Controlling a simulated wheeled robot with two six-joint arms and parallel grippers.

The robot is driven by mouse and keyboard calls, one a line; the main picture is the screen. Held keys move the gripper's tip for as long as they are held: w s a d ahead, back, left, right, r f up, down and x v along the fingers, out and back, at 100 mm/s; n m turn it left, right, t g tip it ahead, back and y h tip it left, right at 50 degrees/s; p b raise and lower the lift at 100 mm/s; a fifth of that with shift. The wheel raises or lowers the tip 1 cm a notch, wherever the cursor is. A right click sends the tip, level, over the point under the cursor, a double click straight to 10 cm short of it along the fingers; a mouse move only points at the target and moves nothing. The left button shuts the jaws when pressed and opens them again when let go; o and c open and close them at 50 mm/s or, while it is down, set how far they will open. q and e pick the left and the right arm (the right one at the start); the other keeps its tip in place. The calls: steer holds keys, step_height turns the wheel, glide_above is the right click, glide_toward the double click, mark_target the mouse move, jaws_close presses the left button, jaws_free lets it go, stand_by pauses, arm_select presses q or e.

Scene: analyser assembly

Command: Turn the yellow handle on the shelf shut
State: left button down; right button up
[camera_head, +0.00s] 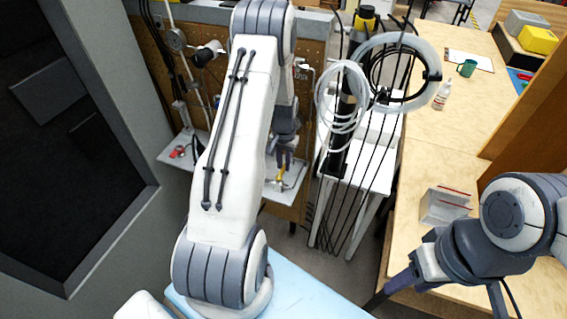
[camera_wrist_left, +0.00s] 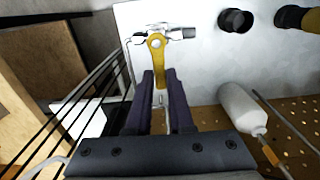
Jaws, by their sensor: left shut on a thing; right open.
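The yellow handle (camera_wrist_left: 158,57) sits on a silver valve (camera_wrist_left: 178,34) on the grey-white shelf (camera_wrist_left: 203,70). In the left wrist view the handle lies across the valve's line and points down between my fingers. My left gripper (camera_wrist_left: 160,78) is shut on the handle's free end, one dark finger on each side. In the head view my left gripper (camera_head: 284,158) reaches down to the shelf, and a small part of the handle (camera_head: 281,173) shows below it. My right gripper (camera_head: 376,299) is open and empty at the lower right, by the table's edge.
A pegboard (camera_wrist_left: 285,135) with a white cylinder (camera_wrist_left: 242,108) is beside the shelf. Dark round fittings (camera_wrist_left: 236,21) stand on the shelf. Black cables and coiled clear tubing (camera_head: 342,100) hang right of my left arm. A wooden table (camera_head: 425,155) stands to the right.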

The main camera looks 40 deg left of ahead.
mark_target(284, 168)
arm_select(q)
steer(key=c, duration=0.8)
jaws_free()
step_height(284, 168, up, 10)
steer(key=b, duration=0.2)
steer(key=shift+r, duration=0.25)
